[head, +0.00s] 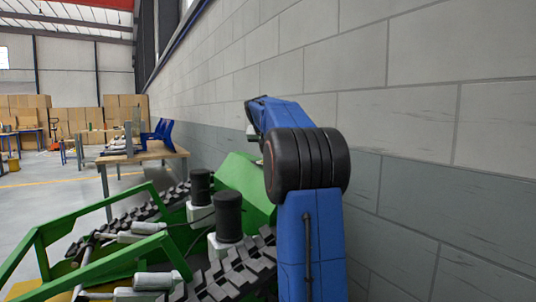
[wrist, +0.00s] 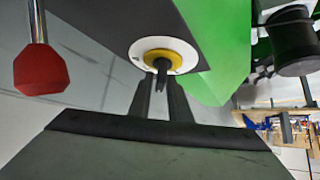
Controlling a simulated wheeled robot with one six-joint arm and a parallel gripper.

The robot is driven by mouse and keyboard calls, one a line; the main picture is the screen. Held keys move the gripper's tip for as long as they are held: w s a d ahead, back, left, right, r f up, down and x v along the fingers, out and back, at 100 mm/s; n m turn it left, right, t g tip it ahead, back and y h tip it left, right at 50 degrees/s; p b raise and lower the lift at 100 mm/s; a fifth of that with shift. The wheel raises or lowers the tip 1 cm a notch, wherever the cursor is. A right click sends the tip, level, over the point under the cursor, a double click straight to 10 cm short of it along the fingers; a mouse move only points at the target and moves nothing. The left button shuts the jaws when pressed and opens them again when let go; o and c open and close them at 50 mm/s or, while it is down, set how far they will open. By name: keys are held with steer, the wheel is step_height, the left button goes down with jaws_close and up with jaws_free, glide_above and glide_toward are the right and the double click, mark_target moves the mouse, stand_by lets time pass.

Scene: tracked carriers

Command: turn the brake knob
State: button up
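The brake knob (wrist: 161,66) is a small dark handle at the centre of a yellow disc with a white ring, on a dark panel of the green machine. It shows in the wrist view, upper middle. My gripper (wrist: 160,82) points at it, with its two dark fingers apart and the knob's handle showing between their tips. I cannot tell whether the fingers touch it. In the head view the knob and the gripper's fingers are hidden behind my blue arm.
A red-tipped lever (wrist: 40,70) stands left of the knob in the wrist view. The green tracked carrier (head: 248,186) stands close to the grey block wall (head: 430,120). A workbench (head: 150,155) is behind it; open floor (head: 50,195) lies left.

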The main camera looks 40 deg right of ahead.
steer(key=shift+o, duration=0.5)
steer(key=v, duration=1.7)
steer(key=shift+a+r, duration=0.15)
steer(key=shift+a, duration=0.05)
